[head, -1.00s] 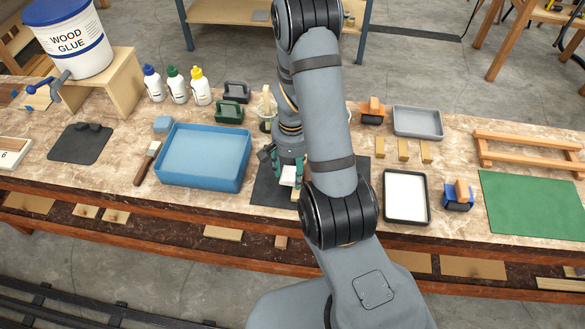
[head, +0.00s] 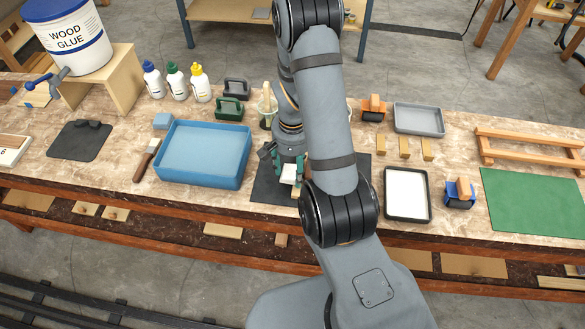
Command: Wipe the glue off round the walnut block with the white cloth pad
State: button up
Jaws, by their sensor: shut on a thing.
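My gripper (head: 289,167) is low over a dark mat (head: 268,188) in the middle of the bench. It is shut on a small white piece (head: 288,174), which looks like the white cloth pad. Its teal fingers show on both sides, and my arm hides much of the area. I cannot make out the walnut block or any glue; they may be behind my arm and gripper. Whether the pad touches anything below cannot be told.
A blue tray (head: 246,171) stands close on the left, with a brush (head: 147,160) beyond it. A black-rimmed white tray (head: 429,195) lies to the right, then a green mat (head: 534,215). Bottles, a jar (head: 267,112) and a grey tray (head: 419,106) stand behind.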

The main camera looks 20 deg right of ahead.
jog(key=shift+w, duration=0.15)
jog(key=shift+w+d+r, duration=0.15)
jog(key=shift+w+d, duration=0.2)
jog(key=shift+w, duration=0.3)
jog(key=shift+w, duration=0.1)
jog(key=shift+w+d, duration=0.35)
jog(key=shift+w, duration=0.3)
jog(key=shift+w, duration=0.1)
jog(key=shift+w+d+f, duration=0.2)
jog(key=shift+w+d, duration=0.15)
jog(key=shift+w, duration=0.2)
jog(key=shift+s, duration=0.1)
